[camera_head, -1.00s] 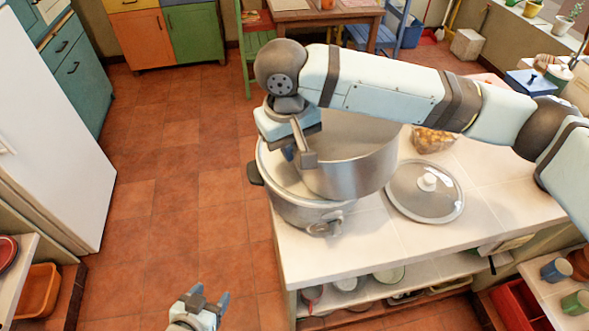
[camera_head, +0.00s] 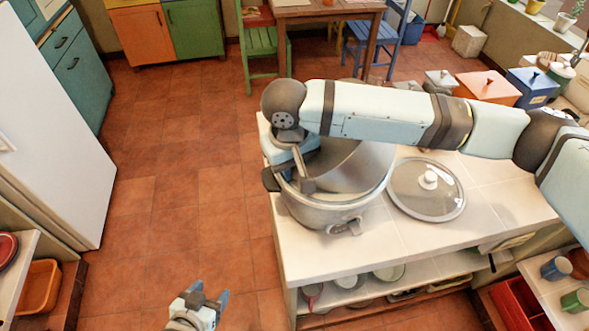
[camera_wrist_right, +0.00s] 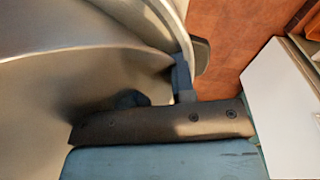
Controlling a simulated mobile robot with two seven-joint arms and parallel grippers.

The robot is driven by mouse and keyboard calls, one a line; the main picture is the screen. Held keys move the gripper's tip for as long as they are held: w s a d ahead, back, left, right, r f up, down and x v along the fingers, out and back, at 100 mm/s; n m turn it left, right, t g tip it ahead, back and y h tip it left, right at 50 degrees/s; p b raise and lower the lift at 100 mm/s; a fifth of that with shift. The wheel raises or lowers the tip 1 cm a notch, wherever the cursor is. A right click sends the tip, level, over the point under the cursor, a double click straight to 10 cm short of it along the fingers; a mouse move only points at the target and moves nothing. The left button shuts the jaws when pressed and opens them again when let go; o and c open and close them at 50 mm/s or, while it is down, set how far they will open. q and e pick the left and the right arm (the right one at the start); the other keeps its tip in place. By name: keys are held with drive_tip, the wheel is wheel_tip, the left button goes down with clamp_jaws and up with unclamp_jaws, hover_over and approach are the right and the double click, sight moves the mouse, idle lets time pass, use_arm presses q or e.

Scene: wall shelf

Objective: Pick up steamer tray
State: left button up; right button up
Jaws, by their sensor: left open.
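The steamer tray (camera_head: 372,165) is a wide grey metal vessel, sitting low in the round steamer pot (camera_head: 325,212) on the white counter. I cannot tell whether it rests fully on the pot. My right gripper (camera_head: 305,175) reaches down at the left side of the tray, with one finger inside its wall. It appears shut on the tray's rim, though the far finger is partly hidden. In the right wrist view, the tray's curved metal wall (camera_wrist_right: 60,90) fills the left side, against a finger. My left gripper (camera_head: 210,295) is open and empty over the floor, left of the counter.
A glass lid (camera_head: 427,190) with a white knob lies on the counter right of the pot. Canisters (camera_head: 490,88) stand behind my right arm. Bowls (camera_head: 388,274) sit on the shelf below. The counter's front right is clear.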

drive_tip(key=shift+s+d+f, duration=0.1)
drive_tip(key=shift+d+f, duration=0.55)
drive_tip(key=shift+f, duration=0.35)
wheel_tip(320, 180, up, 13)
drive_tip(key=a+b, duration=0.1)
drive_tip(key=shift+a, duration=0.2)
drive_tip(key=shift+f, duration=0.1)
drive_tip(key=o, duration=1.4)
drive_tip(key=shift+c, duration=0.2)
wheel_tip(320, 180, up, 14)
drive_tip(key=a, duration=0.1)
drive_tip(key=shift+s+f, duration=0.15)
drive_tip(key=shift+s, duration=0.2)
